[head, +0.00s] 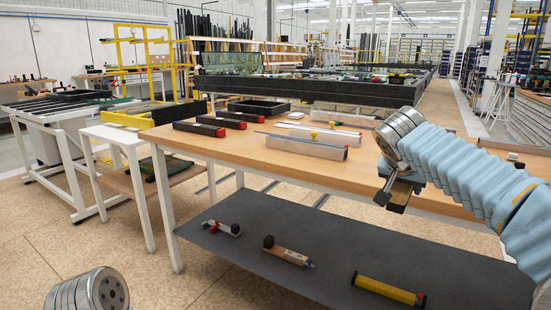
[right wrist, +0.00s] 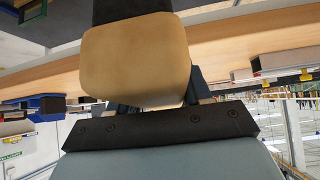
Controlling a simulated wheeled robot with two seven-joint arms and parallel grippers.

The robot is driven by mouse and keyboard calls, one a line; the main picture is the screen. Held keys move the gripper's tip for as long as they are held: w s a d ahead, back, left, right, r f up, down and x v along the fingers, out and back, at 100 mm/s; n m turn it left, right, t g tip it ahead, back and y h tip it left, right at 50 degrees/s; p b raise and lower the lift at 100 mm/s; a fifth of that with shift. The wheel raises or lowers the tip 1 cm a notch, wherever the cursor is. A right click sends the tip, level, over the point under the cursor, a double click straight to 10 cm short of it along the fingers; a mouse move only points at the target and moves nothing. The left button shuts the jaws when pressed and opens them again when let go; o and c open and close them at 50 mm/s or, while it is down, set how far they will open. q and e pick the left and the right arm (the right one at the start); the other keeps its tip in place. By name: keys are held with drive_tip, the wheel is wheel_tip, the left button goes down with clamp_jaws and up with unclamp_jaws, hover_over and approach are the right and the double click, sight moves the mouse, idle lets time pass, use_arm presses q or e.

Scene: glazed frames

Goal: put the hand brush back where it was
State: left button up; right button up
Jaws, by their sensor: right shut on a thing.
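The hand brush (head: 400,194) is in my right gripper (head: 392,190), above the front edge of the wooden workbench in the head view. In the right wrist view the brush (right wrist: 138,62) shows a tan wooden body with a dark part at the far end, between the fingers. The gripper is shut on it. It looks clear of the bench top, but I cannot tell the height exactly. Of my left arm only a round metal joint shows at the bottom left of the head view; its gripper is out of frame.
The workbench (head: 230,152) bears red-ended dark tools (head: 200,129) and metal profiles with yellow knobs (head: 306,148). Its grey lower shelf (head: 320,262) holds a clamp-like tool (head: 222,228), a wooden-bodied tool (head: 288,254) and a yellow tool (head: 388,290). There is bare shelf between these.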

drive_tip(key=s+a+f+n+y, duration=0.1)
drive_tip(key=s+a+f, duration=0.2)
drive_tip(key=f, duration=0.7)
drive_tip(key=s+a+f+n+t+b, duration=0.1)
drive_tip(key=s+a+f, duration=0.1)
drive_tip(key=f, duration=0.8)
drive_tip(key=s+a+f+n+y+b, duration=0.1)
drive_tip(key=s+a+f, duration=0.2)
drive_tip(key=f, duration=0.8)
drive_tip(key=shift+s+a+n+y, duration=0.3)
drive_tip(key=shift+a+n, duration=0.1)
